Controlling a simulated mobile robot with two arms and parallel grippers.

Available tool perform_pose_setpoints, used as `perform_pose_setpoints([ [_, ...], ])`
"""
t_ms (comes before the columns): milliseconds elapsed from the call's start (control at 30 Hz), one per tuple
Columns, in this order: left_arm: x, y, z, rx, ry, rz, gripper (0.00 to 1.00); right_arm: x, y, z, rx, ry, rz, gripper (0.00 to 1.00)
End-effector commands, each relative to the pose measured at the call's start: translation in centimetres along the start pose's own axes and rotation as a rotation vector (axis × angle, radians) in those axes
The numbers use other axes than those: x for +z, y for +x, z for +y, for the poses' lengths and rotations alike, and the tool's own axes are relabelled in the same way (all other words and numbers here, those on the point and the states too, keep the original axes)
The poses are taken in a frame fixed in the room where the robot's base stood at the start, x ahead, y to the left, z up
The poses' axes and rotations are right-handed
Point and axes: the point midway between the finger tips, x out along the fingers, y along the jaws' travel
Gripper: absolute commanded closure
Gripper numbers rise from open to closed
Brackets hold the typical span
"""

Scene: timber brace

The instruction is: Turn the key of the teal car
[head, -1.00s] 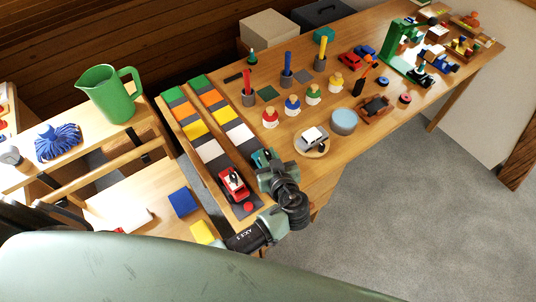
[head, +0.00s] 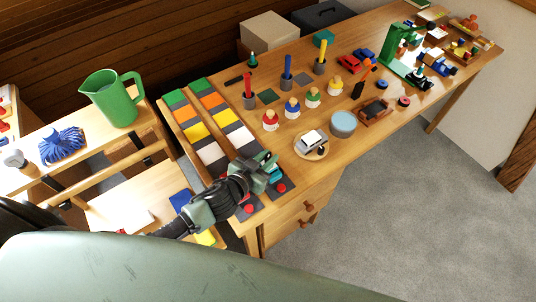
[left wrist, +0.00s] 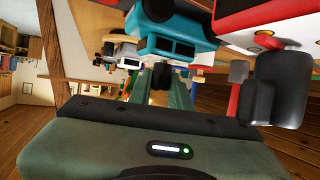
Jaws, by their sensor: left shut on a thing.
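The teal car (head: 276,174) sits at the near end of the right lane on the desk, partly covered by my left gripper. It also shows in the left wrist view (left wrist: 175,32), at the top centre, with dark windows and black wheels. My left gripper (head: 266,162) is at the car's body, its fingers shut. In the left wrist view the green fingers (left wrist: 158,98) reach up towards the underside of the car in the picture. The pinched part, apparently the car's key, is hidden between the fingertips. My right gripper is not in view.
A red and white car (left wrist: 255,18) is close beside the teal car. Red buttons (head: 281,188) mark the lane ends. A white car on a round plate (head: 311,147) and a blue round tin (head: 343,124) stand to the right. A green jug (head: 110,98) stands at the left.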

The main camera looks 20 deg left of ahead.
Motion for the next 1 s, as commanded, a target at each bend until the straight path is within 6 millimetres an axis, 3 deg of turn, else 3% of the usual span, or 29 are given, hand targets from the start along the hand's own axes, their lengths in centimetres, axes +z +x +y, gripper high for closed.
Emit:
perform_pose_setpoints([
  [100, -0.4, -0.1, -0.4, 0.1, 0.053, -0.002, 1.0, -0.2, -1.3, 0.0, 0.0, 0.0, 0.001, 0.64],
  [333, -0.3, 0.1, -0.5, 0.3, 0.137, -0.002, 1.0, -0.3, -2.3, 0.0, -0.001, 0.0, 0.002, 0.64],
  [700, 0.0, 0.2, -0.3, 0.581, 0.248, -0.001, 1.0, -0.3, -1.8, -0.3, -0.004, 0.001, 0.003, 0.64],
  [1000, 0.1, 0.2, -0.1, 0.713, 0.297, -0.003, 1.0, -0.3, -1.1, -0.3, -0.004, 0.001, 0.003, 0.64],
])
